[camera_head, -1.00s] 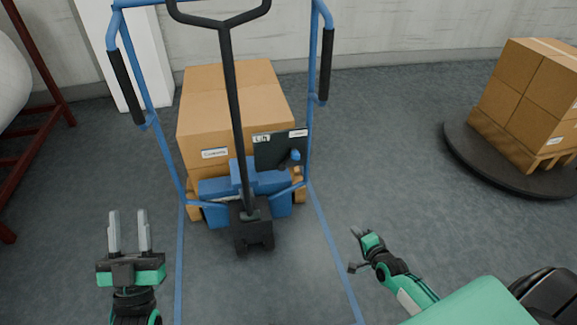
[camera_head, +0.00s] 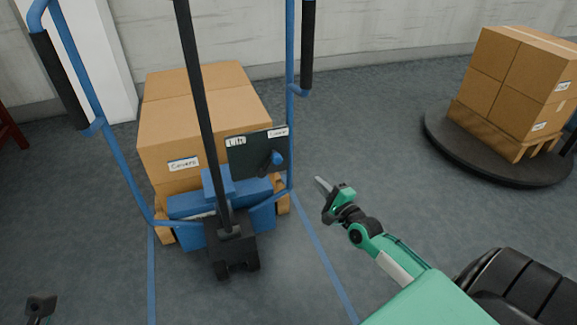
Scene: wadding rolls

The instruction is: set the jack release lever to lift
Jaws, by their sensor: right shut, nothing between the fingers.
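The jack release lever (camera_head: 276,158) is a blue knob on a dark plate (camera_head: 246,161) beside the jack's black handle (camera_head: 203,110). The plate has a "Lift" label at its upper left and a "Lower" label at its upper right. The lever sits on the right part of the plate, nearer the "Lower" label. My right gripper (camera_head: 321,185) is shut and empty, to the right of and below the lever in the picture, apart from it. Only a dark piece of my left gripper (camera_head: 40,304) shows at the bottom left corner, so its jaws cannot be judged.
Blue frame posts (camera_head: 291,100) rise beside the plate. Stacked cartons (camera_head: 200,120) stand behind the blue jack body (camera_head: 190,207). More cartons (camera_head: 510,85) rest on a round dark platform (camera_head: 440,135) at the right. Open floor lies between.

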